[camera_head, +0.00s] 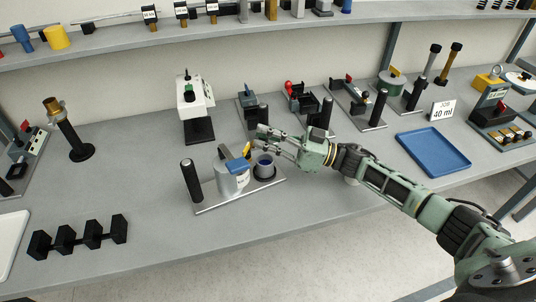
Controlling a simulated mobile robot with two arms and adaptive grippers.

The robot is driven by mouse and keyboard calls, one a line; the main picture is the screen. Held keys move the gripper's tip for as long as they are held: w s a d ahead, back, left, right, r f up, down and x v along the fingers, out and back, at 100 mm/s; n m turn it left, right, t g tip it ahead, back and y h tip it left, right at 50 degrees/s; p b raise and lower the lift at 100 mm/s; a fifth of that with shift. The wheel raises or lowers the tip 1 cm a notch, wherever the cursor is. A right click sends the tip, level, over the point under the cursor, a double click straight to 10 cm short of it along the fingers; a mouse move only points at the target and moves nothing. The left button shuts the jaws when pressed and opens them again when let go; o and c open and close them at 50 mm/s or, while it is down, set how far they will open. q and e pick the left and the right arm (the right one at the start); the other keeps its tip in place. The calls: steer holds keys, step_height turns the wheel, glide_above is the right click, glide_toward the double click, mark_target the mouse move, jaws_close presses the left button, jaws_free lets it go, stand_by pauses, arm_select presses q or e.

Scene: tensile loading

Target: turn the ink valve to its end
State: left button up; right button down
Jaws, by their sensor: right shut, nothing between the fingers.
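The ink station is a metal plate (213,204) with a silver cylindrical tank (232,176) on it. A yellow valve lever (246,149) is at the tank's upper right. A small cup with dark blue contents (264,167) stands on the plate right of the tank. A black post (191,184) rises at the plate's left end. My right gripper (262,138) reaches in from the right above the cup. It is shut and empty, its fingertips close to the lever; I cannot tell whether they touch it. My left gripper is out of view.
A blue tray (433,151) and a "40 ml" sign (443,109) are to the right. A black holder row (80,237) lies front left. Several fixtures, including a white device (195,98), stand behind. The front middle of the table is clear.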

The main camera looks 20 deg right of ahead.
steer(key=shift+w+a+f+n+g+y+b, duration=0.15)
steer(key=shift+w+n+g+y+b, duration=0.25)
steer(key=shift+g+b, duration=0.5)
steer(key=shift+w+a+f+n+g+y+b, duration=0.15)
steer(key=shift+f+n+g+y+b, duration=0.3)
steer(key=shift+b, duration=0.75)
steer(key=shift+w+a+r+n+g+y+b, duration=0.1)
steer(key=shift+w+n+g+y+b, duration=0.1)
steer(key=shift+n+g+b, duration=0.4)
steer(key=shift+w+r+n+g+y+b, duration=0.15)
steer(key=shift+g+b, duration=0.1)
steer(key=shift+g, duration=0.6)
steer(key=shift+w+a+b, duration=0.1)
steer(key=shift+a+b, duration=0.05)
steer(key=shift+b, duration=0.2)
steer(key=shift+w+a+b, duration=0.35)
steer(key=shift+w+b, duration=0.05)
